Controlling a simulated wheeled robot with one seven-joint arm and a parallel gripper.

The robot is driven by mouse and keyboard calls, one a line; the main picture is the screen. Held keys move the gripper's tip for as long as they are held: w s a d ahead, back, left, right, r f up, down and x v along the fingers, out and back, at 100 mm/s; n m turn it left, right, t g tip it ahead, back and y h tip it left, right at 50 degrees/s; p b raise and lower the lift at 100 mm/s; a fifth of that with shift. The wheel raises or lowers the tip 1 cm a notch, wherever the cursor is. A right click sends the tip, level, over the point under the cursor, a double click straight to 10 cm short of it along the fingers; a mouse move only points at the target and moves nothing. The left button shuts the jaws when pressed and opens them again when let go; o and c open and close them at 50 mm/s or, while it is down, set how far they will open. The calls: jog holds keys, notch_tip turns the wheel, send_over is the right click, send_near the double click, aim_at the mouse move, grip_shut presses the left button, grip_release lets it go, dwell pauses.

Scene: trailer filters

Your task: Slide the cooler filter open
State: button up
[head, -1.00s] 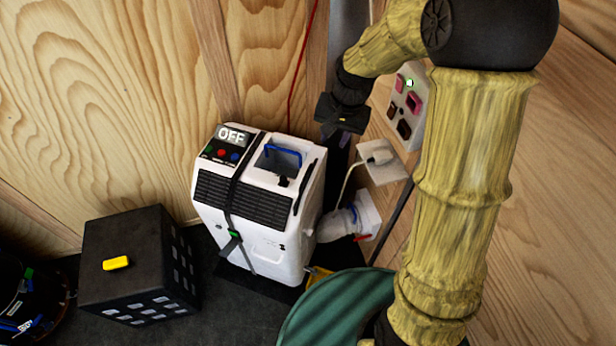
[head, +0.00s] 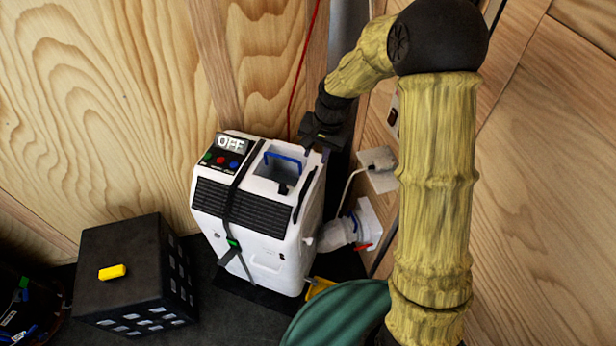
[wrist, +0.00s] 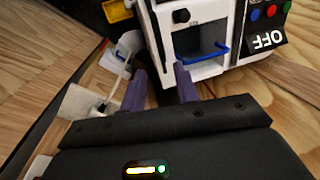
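The white cooler (head: 262,240) stands upright against the wood wall, with an "OFF" display on top. A blue handle (head: 283,158) spans a grey open recess in its top. The blue handle also shows in the wrist view (wrist: 218,52), above and right of the fingers. I cannot tell for sure which part is the filter. My gripper (head: 309,148) is just right of and behind the cooler's top right edge, close to the handle. In the wrist view its two purple fingers (wrist: 160,80) are apart with nothing gripped between them.
A black box (head: 125,275) with a yellow handle stands left of the cooler. A white hose fitting (head: 350,230) joins the cooler's right side to the wall. A wall outlet (head: 378,168) with a plugged cord is right of my gripper. A green round object (head: 340,315) lies in front.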

aim_at(306, 182)
jog(key=f, duration=0.4)
jog(key=a+f, duration=0.1)
jog(key=f, duration=0.3)
jog(key=w+a+f, duration=0.1)
jog(key=f, duration=0.3)
jog(key=shift+a, duration=0.15)
jog(key=shift+c, duration=0.4)
grip_shut()
